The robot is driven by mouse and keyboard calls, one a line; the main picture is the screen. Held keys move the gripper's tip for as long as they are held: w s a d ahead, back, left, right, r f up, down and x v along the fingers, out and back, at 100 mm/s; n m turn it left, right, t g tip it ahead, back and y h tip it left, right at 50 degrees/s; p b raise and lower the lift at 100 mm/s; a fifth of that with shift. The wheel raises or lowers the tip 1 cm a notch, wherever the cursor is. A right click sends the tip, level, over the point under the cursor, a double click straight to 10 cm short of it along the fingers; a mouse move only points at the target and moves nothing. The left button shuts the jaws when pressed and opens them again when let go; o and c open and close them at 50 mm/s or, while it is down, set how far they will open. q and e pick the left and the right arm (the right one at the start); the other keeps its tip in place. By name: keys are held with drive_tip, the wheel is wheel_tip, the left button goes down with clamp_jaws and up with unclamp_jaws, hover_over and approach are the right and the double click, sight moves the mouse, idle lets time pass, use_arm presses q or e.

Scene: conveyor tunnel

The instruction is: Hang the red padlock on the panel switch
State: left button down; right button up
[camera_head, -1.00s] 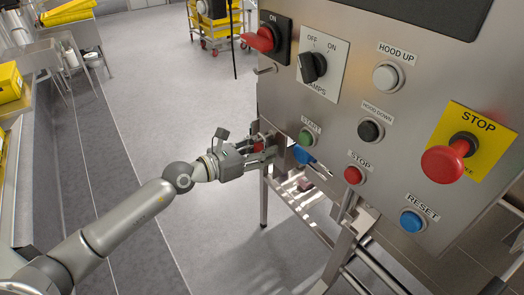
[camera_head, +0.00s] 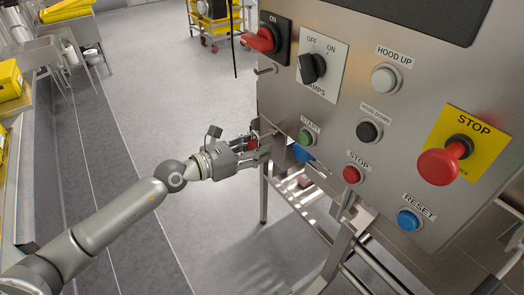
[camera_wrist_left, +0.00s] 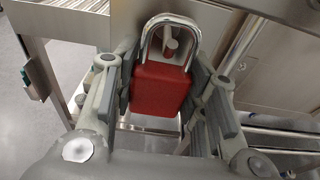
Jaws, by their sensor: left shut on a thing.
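The red padlock (camera_wrist_left: 160,88) is held between the fingers of my left gripper (camera_wrist_left: 164,100), with its steel shackle pointing up. In the head view the left gripper (camera_head: 262,150) is beside the lower left edge of the control panel, and only a bit of the padlock (camera_head: 253,145) shows between its fingers. The panel switch (camera_head: 264,38), a red handle on a black ON plate, is at the panel's upper left, well above the gripper. In the wrist view a short metal peg (camera_wrist_left: 170,44) appears within the shackle's outline; I cannot tell whether they touch. My right gripper is not in view.
The steel panel (camera_head: 330,110) carries several buttons, a black lamps knob (camera_head: 311,68) and a red STOP knob (camera_head: 441,163). A short metal pin (camera_head: 265,71) sticks out below the red switch.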

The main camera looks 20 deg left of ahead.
use_arm(q)
drive_tip(key=v, duration=0.1)
drive_tip(key=b+v, duration=0.1)
drive_tip(key=v, duration=0.2)
drive_tip(key=shift+s+a+f+b, duration=0.25)
drive_tip(key=shift+s+b, duration=0.05)
idle(1.0)
